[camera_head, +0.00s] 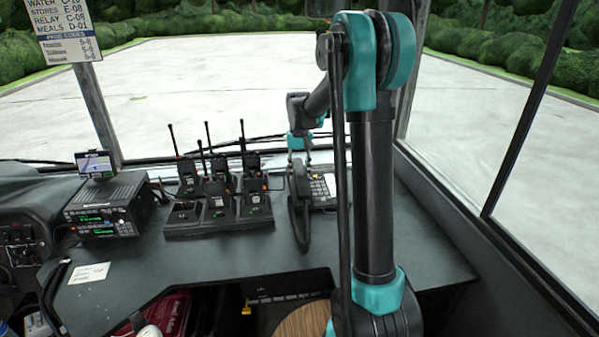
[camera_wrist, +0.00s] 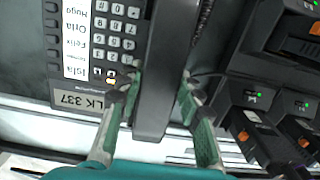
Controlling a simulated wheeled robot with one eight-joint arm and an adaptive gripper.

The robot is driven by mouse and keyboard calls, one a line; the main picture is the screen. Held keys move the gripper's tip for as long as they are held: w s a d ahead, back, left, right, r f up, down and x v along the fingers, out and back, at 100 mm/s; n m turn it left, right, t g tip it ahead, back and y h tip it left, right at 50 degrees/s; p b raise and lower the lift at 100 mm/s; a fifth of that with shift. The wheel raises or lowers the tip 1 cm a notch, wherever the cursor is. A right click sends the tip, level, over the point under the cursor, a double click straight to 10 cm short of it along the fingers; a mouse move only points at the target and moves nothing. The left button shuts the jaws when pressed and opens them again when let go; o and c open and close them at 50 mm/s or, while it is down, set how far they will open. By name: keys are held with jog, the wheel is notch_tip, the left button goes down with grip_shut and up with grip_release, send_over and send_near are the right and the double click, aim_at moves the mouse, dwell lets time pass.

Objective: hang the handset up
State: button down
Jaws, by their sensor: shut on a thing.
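The black handset (camera_head: 301,222) is at the left side of the desk phone (camera_head: 323,187), its long side running toward me. In the wrist view the handset (camera_wrist: 163,75) passes between the two green-padded fingers of my gripper (camera_wrist: 160,90), which is shut on it. In the head view my gripper (camera_head: 299,158) comes down on the handset's far part. The phone's keypad and name labels (camera_wrist: 90,45) show beside the handset in the wrist view. The cradle is hidden, and I cannot tell whether the handset touches it.
A charger rack (camera_head: 218,229) with several upright radios stands close left of the phone; radios (camera_wrist: 265,125) also show in the wrist view. A radio unit (camera_head: 108,208) and a paper note (camera_head: 89,273) lie farther left. The windscreen is behind. The dash right of my arm is bare.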

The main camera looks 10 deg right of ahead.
jog(key=c, duration=1)
grip_release()
jog(key=shift+o, duration=0.2)
